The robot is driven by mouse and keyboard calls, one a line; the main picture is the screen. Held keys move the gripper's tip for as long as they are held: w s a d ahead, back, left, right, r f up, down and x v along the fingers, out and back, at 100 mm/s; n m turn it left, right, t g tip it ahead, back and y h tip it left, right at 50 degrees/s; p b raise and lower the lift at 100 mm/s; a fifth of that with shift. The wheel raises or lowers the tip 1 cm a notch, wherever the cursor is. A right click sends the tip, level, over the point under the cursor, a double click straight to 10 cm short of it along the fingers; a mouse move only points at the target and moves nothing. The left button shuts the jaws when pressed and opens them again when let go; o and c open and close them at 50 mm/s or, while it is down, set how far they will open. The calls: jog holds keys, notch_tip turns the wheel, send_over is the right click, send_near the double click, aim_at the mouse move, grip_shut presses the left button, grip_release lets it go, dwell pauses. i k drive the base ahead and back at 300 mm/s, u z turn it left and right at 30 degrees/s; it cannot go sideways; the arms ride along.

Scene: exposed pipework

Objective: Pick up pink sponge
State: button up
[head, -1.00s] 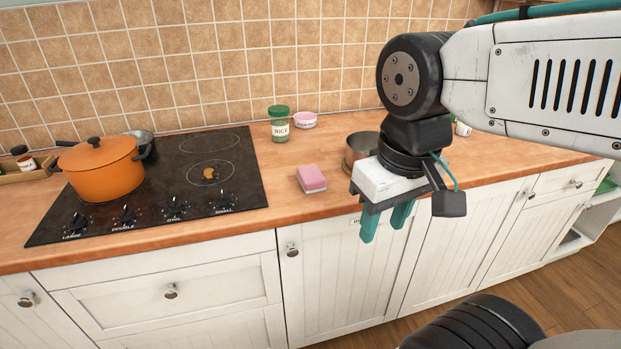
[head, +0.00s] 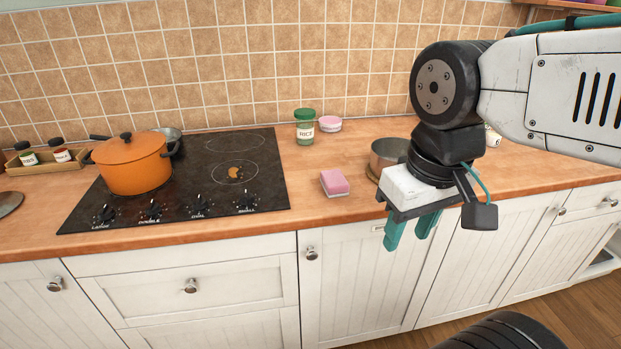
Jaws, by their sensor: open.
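The pink sponge (head: 335,182) lies flat on the wooden counter, between the black stove and a metal pot. It is pink on top with a paler side. My gripper (head: 408,244) points down in front of the counter's front edge, to the right of the sponge and nearer to me. Its two teal fingers are apart and hold nothing. It does not touch the sponge, and the sponge is in full view.
A metal pot (head: 388,154) stands right of the sponge, partly behind my gripper. A green-lidded rice jar (head: 305,127) and a pink-lidded container (head: 330,124) stand behind. An orange pot (head: 131,165) sits on the stove (head: 225,201). The counter (head: 312,221) around the sponge is clear.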

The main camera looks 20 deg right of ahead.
aim_at(334, 182)
jog(key=z, duration=1.65)
jog(key=i, duration=0.8)
jog(key=u, duration=1.35)
